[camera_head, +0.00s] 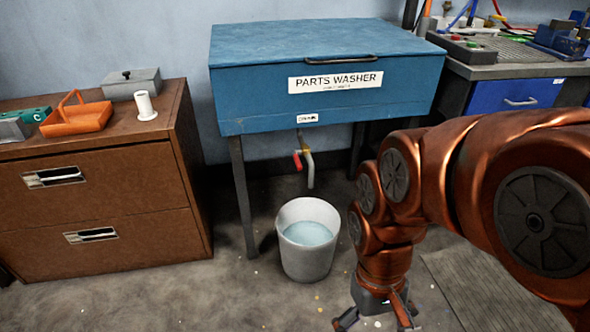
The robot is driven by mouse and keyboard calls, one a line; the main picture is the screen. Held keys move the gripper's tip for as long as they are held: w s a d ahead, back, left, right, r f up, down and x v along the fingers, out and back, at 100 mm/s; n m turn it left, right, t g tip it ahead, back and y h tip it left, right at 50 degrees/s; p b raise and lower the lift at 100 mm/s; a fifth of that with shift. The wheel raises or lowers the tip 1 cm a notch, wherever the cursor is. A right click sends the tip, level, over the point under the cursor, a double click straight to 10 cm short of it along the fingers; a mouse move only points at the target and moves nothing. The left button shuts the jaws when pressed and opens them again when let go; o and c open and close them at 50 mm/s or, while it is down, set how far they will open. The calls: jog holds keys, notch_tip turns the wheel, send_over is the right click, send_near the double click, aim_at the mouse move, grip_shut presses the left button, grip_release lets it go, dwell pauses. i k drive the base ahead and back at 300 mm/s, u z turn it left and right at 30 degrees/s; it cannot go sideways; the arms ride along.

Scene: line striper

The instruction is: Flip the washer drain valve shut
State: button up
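The drain valve hangs under the blue parts washer (240,103), below a small label on its front. Its red handle (297,160) points downward, just left of the pale drain pipe (310,172). A short yellowish fitting shows above them. The pipe's lower end is above a bucket (306,262) holding pale blue liquid. My gripper (374,322) is low at the bottom edge, right of the bucket and well away from the valve. Its fingers are spread apart, and I see nothing between them.
A brown cabinet (110,200) stands at left with an orange tray (77,117), a grey box (131,83) and a white roll (145,106) on top. The washer's front leg (242,195) is left of the valve. A workbench (500,70) is at right. Bare floor lies before the bucket.

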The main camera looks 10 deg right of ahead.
aim_at(299, 165)
jog(key=k, duration=0.65)
jog(key=u, duration=0.85)
jog(key=i, duration=1.4)
jog(key=z, duration=0.7)
